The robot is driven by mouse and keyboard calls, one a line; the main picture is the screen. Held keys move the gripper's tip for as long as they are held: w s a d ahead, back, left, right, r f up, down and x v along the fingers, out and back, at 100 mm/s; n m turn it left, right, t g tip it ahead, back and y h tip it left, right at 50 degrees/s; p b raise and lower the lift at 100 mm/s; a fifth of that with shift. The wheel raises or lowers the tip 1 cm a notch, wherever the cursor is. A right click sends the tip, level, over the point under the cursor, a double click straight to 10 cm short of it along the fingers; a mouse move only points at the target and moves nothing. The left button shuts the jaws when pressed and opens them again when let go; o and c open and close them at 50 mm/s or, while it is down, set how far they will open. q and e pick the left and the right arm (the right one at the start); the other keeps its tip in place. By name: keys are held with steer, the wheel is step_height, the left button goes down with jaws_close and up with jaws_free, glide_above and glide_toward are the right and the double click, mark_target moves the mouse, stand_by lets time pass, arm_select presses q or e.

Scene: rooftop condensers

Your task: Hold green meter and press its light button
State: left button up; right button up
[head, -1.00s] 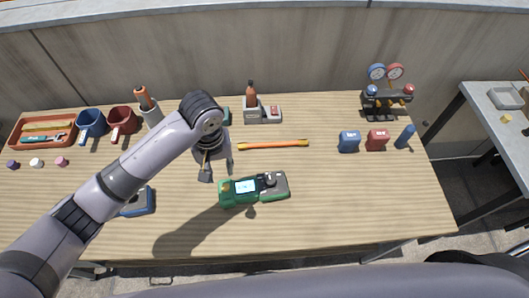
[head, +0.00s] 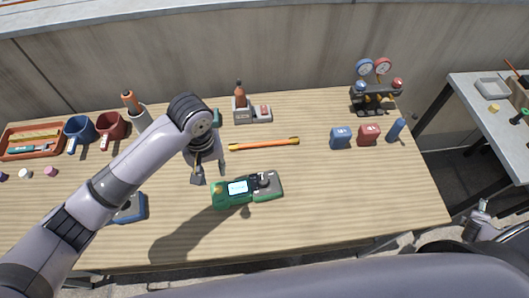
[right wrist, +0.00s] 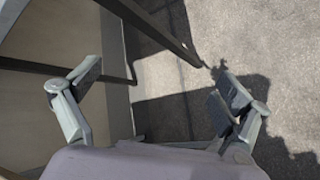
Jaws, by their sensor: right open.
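The green meter (head: 246,190) lies flat on the wooden table (head: 330,205), near the front middle. It has a lit pale screen (head: 237,187) and a dark round knob at its right part. Its light button is too small to make out. My left gripper (head: 210,173) hangs above and just behind the meter's left end, pointing down. Its fingers are apart and hold nothing, and it does not touch the meter. My right gripper (right wrist: 158,82) is open and empty over the floor in the right wrist view.
An orange rod (head: 264,144) lies behind the meter. A blue device (head: 130,208) lies left, partly behind my left arm. Blue (head: 340,138) and red (head: 369,134) blocks and a gauge manifold (head: 375,95) stand right. Mugs and a tray are at the back left. The table's front right is clear.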

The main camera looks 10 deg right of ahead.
steer(key=w+a+r+m+t+y, duration=0.15)
steer(key=w+r+m, duration=0.5)
steer(key=w, duration=0.65)
steer(key=w+a+r+m+t+h, duration=0.1)
steer(key=w+r+m+t, duration=0.25)
steer(key=w+r, duration=0.85)
steer(key=w+a+r+m+t+y, duration=0.2)
steer(key=w+a+r+m+y, duration=0.15)
steer(key=w+a, duration=1.05)
steer(key=a+f+n+g+y, duration=0.2)
steer(key=a+n+g+y, duration=0.45)
steer(key=a, duration=2.75)
step_height(320, 180, up, 4)
steer(key=n+g+h, duration=0.2)
steer(key=n+g, duration=0.2)
steer(key=n, duration=1.1)
glide_above(264, 184)
steer(key=w, duration=0.1)
steer(key=shift+t+y, duration=0.25)
steer(key=f, duration=1.7)
steer(key=shift+w+d, duration=0.2)
steer(key=shift+w, duration=0.05)
